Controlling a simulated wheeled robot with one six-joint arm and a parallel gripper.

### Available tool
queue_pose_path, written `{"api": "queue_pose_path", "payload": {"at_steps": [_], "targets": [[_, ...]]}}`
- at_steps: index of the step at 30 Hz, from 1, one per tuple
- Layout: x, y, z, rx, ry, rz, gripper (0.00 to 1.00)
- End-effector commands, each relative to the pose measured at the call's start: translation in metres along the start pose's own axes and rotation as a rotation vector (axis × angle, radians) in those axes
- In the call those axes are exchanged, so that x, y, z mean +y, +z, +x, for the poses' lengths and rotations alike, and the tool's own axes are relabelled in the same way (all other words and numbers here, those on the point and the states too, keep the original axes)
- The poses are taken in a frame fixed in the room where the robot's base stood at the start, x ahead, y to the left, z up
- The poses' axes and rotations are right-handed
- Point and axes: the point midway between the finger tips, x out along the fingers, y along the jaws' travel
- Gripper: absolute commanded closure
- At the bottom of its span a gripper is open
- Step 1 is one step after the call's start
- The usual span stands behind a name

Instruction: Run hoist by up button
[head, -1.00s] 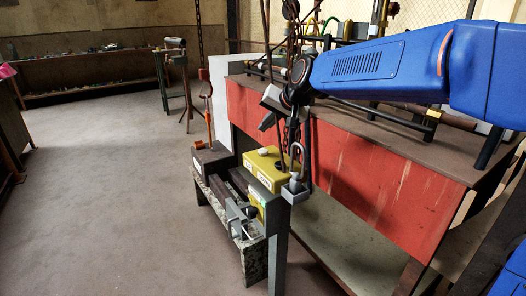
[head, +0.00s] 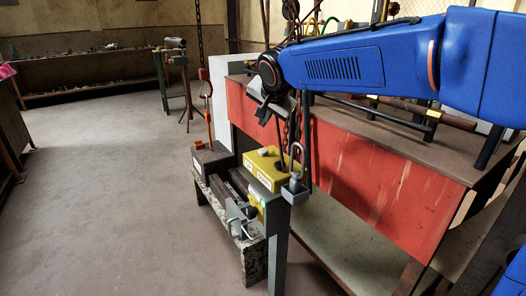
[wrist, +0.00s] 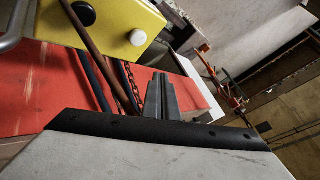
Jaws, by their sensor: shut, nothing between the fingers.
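The yellow control box (head: 268,174) stands on a grey post at the left end of the red-fronted bench. It has a white button (head: 262,152) on the left of its top and a dark button (head: 279,165) on the right. White labels are on its front, too small to read surely. My gripper (head: 262,114) is shut and empty, above and apart from the box. In the wrist view the shut fingers (wrist: 161,96) point toward the box side, with the white button (wrist: 138,37) and dark button (wrist: 84,12) beyond them, untouched.
Hanging chains and a dark rod (wrist: 98,48) run close beside my fingers. A metal hook (head: 297,160) hangs at the right of the box. A low stand (head: 235,215) with clamps is in front. The red bench (head: 370,165) carries pipes. Open floor lies left.

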Motion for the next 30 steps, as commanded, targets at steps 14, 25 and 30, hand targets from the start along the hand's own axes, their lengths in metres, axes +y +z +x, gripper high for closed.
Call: {"api": "queue_pose_path", "payload": {"at_steps": [14,25,30], "targets": [[-0.010,-0.010,-0.011,0.095,0.019,0.093,1.00],[-0.008,-0.009,-0.008,0.094,0.020,0.093,1.00],[-0.002,-0.002,0.003,0.093,0.020,0.092,1.00]]}}
